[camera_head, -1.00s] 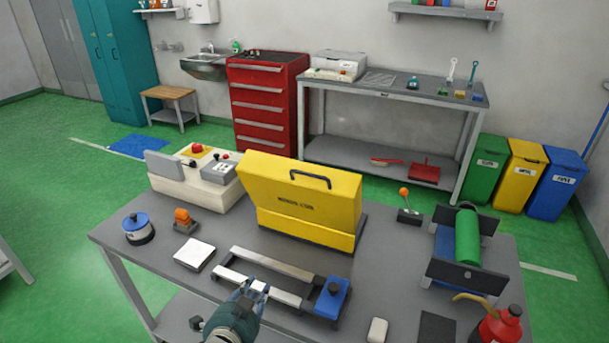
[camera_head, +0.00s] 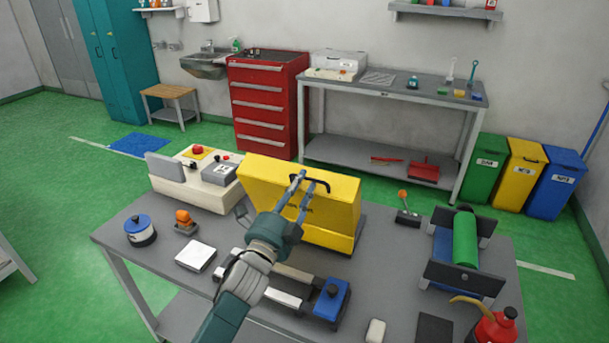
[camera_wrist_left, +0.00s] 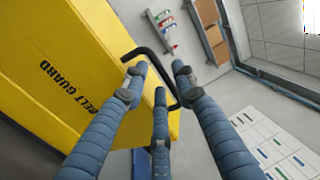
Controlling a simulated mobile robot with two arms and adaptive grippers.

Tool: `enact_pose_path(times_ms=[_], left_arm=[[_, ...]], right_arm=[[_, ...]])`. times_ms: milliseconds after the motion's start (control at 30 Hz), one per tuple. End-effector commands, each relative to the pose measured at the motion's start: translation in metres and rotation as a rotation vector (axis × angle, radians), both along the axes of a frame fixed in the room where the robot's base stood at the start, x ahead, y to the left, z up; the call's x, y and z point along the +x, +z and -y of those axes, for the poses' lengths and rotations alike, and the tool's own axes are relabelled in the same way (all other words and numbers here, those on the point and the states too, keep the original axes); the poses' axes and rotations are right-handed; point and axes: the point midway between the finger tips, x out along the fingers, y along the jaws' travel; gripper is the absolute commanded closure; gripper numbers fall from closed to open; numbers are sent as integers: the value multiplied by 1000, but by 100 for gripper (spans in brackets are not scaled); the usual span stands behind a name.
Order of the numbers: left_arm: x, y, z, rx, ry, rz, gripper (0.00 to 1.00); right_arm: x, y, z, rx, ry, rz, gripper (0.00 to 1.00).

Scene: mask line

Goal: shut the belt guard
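The yellow belt guard (camera_head: 262,185) stands raised on the grey bench, behind a low frame with two pale rails (camera_head: 284,298). Its black handle (camera_head: 322,184) is on the upper part of the face turned towards me. My left gripper (camera_head: 304,181) reaches up in front of the guard, its fingers at the handle and covering part of the lettering. In the left wrist view the fingers (camera_wrist_left: 160,72) are spread, with the handle (camera_wrist_left: 152,58) between them and the yellow guard (camera_wrist_left: 75,60) on the left. I cannot tell whether they touch the handle. My right gripper is out of view.
A blue block (camera_head: 331,300) sits at the rail frame's right end. A control box (camera_head: 200,195) stands left of the guard, a green roller (camera_head: 466,240) right of it. A blue-lidded pot (camera_head: 139,230), an orange-topped item (camera_head: 184,220) and a red can (camera_head: 497,328) are also on the bench.

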Motion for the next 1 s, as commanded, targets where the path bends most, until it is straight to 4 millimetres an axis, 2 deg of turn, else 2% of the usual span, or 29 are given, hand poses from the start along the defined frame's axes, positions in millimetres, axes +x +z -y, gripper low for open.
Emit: enact_pose_path(times_ms=[100, 200, 533, 567, 667, 700, 1000], left_arm=[[15, 5, 5, -1, 1, 1, 73], [22, 5, 7, -1, 1, 0, 73], [25, 5, 8, -1, 1, 0, 73], [25, 5, 8, -1, 1, 0, 77], [25, 5, 8, -1, 1, 0, 97], [25, 5, 8, -1, 1, 0, 100], [26, 6, 8, -1, 0, 1, 100]], right_arm=[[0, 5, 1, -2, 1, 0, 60], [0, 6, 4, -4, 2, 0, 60], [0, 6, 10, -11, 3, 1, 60], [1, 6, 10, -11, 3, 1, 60], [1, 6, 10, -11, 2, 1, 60], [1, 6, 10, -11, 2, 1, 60], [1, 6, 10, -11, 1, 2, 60]])
